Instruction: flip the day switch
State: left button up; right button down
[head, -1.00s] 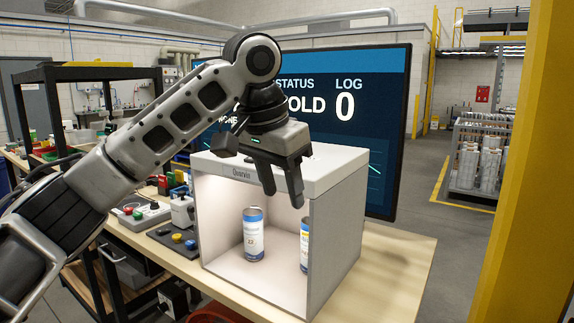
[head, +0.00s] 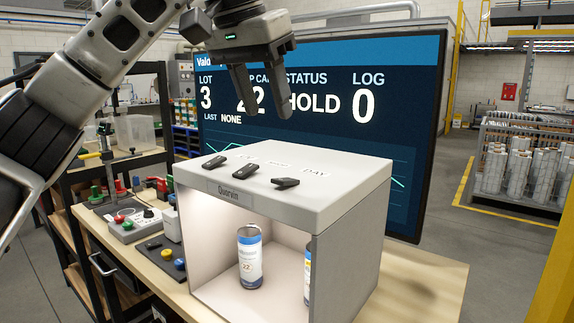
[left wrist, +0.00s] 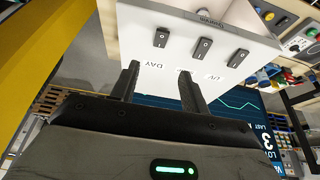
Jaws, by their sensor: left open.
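The day switch (head: 286,183) is the rightmost of three black rocker switches on top of a white box, with the word DAY printed behind it. In the left wrist view the day switch (left wrist: 160,40) is the leftmost, next to its DAY label. The other switches (head: 252,168) and (head: 215,163) sit to its left in the head view. My left gripper (head: 266,115) is open and empty, above the box top and apart from the switches, fingers pointing down. In the left wrist view its fingers (left wrist: 160,72) frame the DAY label. My right gripper is not in view.
The white box (head: 345,190) is lit inside and holds a can (head: 250,258) and a second, partly hidden can (head: 307,274). A large screen (head: 400,130) reading HOLD stands close behind. Button boxes (head: 130,226) lie left on the table. A yellow post (head: 553,270) stands right.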

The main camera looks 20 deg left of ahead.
aim_at(288, 179)
pick_arm(q)
jog(key=x, duration=1.2)
jog(key=shift+f, duration=0.1)
